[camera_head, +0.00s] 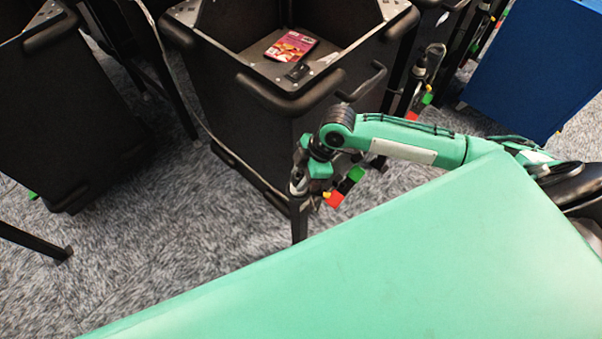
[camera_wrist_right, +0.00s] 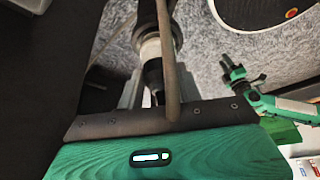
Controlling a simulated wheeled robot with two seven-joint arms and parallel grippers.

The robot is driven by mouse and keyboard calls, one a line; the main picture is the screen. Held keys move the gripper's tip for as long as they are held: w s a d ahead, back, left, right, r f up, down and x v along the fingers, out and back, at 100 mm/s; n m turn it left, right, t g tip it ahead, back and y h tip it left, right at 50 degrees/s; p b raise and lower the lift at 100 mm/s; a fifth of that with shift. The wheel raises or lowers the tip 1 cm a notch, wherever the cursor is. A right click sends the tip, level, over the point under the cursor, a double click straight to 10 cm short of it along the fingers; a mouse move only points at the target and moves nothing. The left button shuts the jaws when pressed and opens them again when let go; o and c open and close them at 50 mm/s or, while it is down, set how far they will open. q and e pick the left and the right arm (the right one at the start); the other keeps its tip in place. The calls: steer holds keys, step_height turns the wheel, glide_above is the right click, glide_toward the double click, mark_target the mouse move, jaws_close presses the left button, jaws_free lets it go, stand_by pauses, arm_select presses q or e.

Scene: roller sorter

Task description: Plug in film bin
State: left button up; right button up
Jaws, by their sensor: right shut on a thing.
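The film bin is the black open bin (camera_head: 240,110) at the top centre of the head view, with a pink and purple packet (camera_head: 291,46) lying in it. My right gripper (camera_head: 299,188) is low beside the bin's front right side, close to a dark upright post. It is shut on what looks like a plug (camera_wrist_right: 152,72), a grey and black cylinder with a thin rod in front of it in the right wrist view. The fingertips and the socket are hidden. A green arm, probably my left, shows at the right of the wrist view; its jaws are unclear.
Red and green blocks (camera_head: 334,199) hang beside the bin near my right gripper. Another black bin (camera_head: 70,110) stands at the left and a blue bin (camera_head: 535,65) at the top right. A pale cable runs down the film bin's left side. Grey carpet lies open at the lower left.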

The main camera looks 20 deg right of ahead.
steer(key=shift+f, duration=0.35)
stand_by(0.3)
steer(key=o, duration=1.1)
steer(key=shift+o, duration=0.2)
steer(key=v, duration=1.3)
steer(key=shift+d+r+p, duration=0.2)
steer(key=shift+r+p, duration=0.1)
steer(key=shift+r, duration=0.05)
